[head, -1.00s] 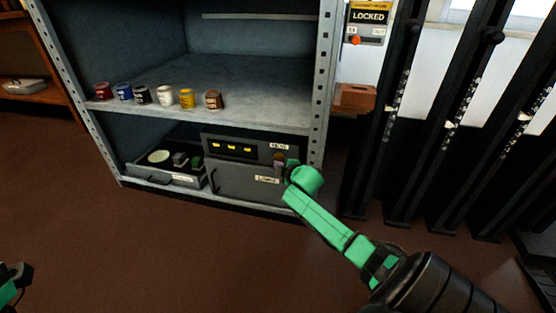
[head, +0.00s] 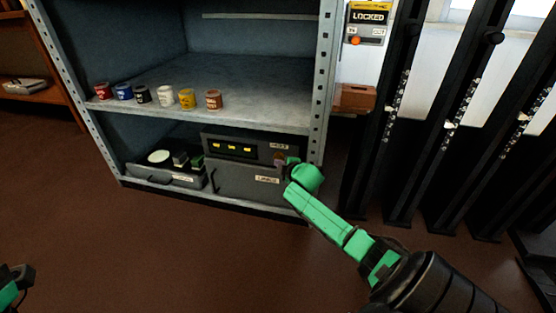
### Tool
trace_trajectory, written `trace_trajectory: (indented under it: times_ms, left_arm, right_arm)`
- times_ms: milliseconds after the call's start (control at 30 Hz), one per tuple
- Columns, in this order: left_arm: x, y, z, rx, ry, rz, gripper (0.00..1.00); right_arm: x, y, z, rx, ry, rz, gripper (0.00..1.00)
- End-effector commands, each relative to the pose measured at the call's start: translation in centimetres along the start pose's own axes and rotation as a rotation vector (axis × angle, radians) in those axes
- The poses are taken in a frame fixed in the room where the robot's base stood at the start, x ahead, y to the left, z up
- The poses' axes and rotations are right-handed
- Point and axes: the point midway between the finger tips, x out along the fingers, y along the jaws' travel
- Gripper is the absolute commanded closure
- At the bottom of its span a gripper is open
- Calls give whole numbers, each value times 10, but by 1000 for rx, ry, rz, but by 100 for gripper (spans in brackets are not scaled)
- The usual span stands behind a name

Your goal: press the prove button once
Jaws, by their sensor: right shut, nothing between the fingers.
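A grey unit (head: 240,185) with a dark display of yellow marks (head: 232,149) stands on the cabinet's bottom shelf. A small brownish-purple knob or button (head: 279,161) is on its right side, below a small label (head: 279,146); I cannot read for sure whether it is the prove button. My green right gripper (head: 289,164) is shut and empty. Its tip is at the button and partly covers it; I cannot tell whether they touch. Part of my left gripper (head: 22,277) shows at the lower left edge, far from the unit.
Several small paint pots (head: 165,96) line the shelf above. The cabinet post (head: 318,100) rises close to my right gripper. A LOCKED sign (head: 367,17) and black levers (head: 455,120) are at the right. The floor in front is clear.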

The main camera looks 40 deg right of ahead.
Motion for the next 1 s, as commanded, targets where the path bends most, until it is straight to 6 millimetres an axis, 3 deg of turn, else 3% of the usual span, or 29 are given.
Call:
trace_trajectory:
  times_ms: [833,1000]
  left_arm:
    - [0,1,0,1,2,6,100]
    - [8,1,-4,1,3,5,100]
  right_arm:
    - [5,4,4,-1,-1,0,100]
    - [-1,2,0,1,0,-2,100]
